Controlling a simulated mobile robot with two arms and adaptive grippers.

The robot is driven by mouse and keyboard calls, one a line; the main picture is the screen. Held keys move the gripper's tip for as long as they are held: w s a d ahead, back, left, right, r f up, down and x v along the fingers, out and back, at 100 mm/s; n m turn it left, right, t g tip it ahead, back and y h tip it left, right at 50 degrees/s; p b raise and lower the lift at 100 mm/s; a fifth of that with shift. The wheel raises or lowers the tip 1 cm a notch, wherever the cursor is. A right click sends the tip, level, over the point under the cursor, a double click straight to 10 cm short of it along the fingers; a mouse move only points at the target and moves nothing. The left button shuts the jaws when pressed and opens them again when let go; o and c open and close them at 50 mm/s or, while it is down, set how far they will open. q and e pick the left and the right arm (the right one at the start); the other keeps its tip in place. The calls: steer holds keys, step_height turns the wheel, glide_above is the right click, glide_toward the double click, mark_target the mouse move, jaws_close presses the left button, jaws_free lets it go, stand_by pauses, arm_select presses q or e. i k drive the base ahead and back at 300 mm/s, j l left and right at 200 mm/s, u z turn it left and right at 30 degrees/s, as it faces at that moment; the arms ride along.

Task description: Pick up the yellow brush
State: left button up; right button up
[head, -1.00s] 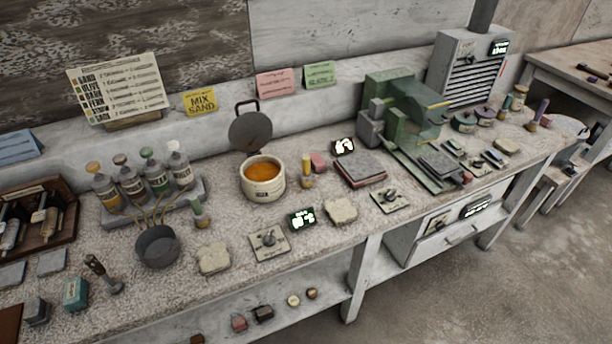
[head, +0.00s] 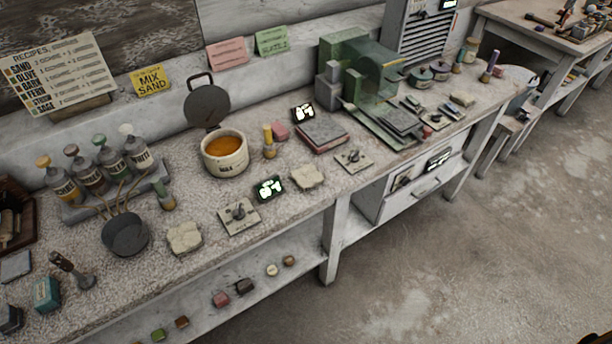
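A small upright brush with a yellow top (head: 268,134) stands on the speckled workbench (head: 205,205), just right of a cream pot (head: 224,158) holding orange liquid. A pink block (head: 280,131) is close at its right. The brush's lower end is brownish and too small to make out in detail.
A black display (head: 269,188), a lever plate (head: 239,216) and a pale sponge-like block (head: 307,177) lie in front of the brush. A green machine (head: 345,65) stands further right. Clear floor (head: 440,250) lies at the right.

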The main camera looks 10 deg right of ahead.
mark_target(270, 151)
steer(key=i+l+u, duration=0.55)
steer(key=l+u, duration=0.2)
